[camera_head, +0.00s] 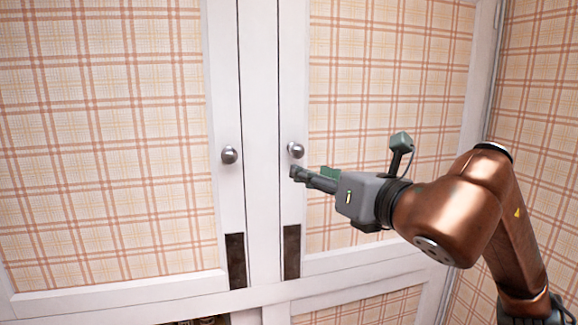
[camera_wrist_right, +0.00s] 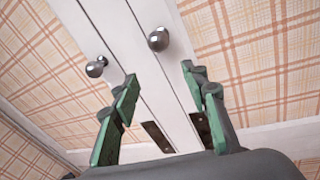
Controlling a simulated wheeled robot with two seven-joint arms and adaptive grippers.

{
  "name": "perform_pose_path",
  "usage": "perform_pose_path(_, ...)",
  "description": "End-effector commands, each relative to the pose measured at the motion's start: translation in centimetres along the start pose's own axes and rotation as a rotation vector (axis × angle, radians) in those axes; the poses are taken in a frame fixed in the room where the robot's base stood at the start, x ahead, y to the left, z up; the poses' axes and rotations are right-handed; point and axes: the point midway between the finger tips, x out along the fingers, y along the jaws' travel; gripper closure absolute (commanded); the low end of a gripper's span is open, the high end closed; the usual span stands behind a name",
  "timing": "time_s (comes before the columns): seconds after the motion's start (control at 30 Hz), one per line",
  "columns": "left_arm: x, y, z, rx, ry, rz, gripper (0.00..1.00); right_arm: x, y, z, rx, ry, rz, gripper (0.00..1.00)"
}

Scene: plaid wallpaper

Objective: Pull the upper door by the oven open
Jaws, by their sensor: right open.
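Two upper cabinet doors with white frames and plaid panels stand side by side, the left door (camera_head: 110,130) and the right door (camera_head: 385,110). Both look shut. The right door's round metal knob (camera_head: 295,150) is near its inner edge; the left door's knob (camera_head: 229,155) is across the seam. My right gripper (camera_head: 293,172) is just below and in front of the right knob. In the right wrist view its green-padded fingers (camera_wrist_right: 160,76) are spread and empty, with the right knob (camera_wrist_right: 158,39) ahead between the tips, apart from them. The left knob (camera_wrist_right: 95,69) is outside the fingers. No oven shows.
Dark plates (camera_head: 291,252) sit low on the inner door frames. A lower door (camera_head: 360,308) is underneath, and a dark opening with small items is at the bottom edge. A plaid side wall (camera_head: 535,120) stands at the right, behind my right arm.

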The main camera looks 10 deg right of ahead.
Motion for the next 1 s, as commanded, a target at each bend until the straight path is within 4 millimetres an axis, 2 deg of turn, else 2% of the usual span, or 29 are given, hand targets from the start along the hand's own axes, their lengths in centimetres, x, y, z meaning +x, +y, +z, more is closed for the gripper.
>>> perform_pose_path(0.03,0.0,0.0,0.0,0.0,0.0,0.0,0.6,-0.8,-0.2,1.4,0.003,-0.043,-0.016,0.59)
perform_pose_path(0.17,-0.3,0.0,-0.2,0.0,0.002,0.0,0.6,-1.0,-0.4,2.9,0.01,-0.085,-0.028,0.59)
perform_pose_path(0.6,-3.0,-0.1,-1.3,0.002,0.014,0.0,0.6,5.2,-0.5,3.4,0.011,-0.082,-0.026,0.59)
perform_pose_path(0.77,-3.3,-0.1,-1.3,0.002,0.013,0.0,0.6,6.2,-0.6,3.4,0.01,-0.084,-0.027,0.59)
perform_pose_path(1.0,-3.2,-0.1,-1.1,0.001,0.011,0.0,0.6,6.3,-0.6,3.3,0.009,-0.083,-0.027,0.59)
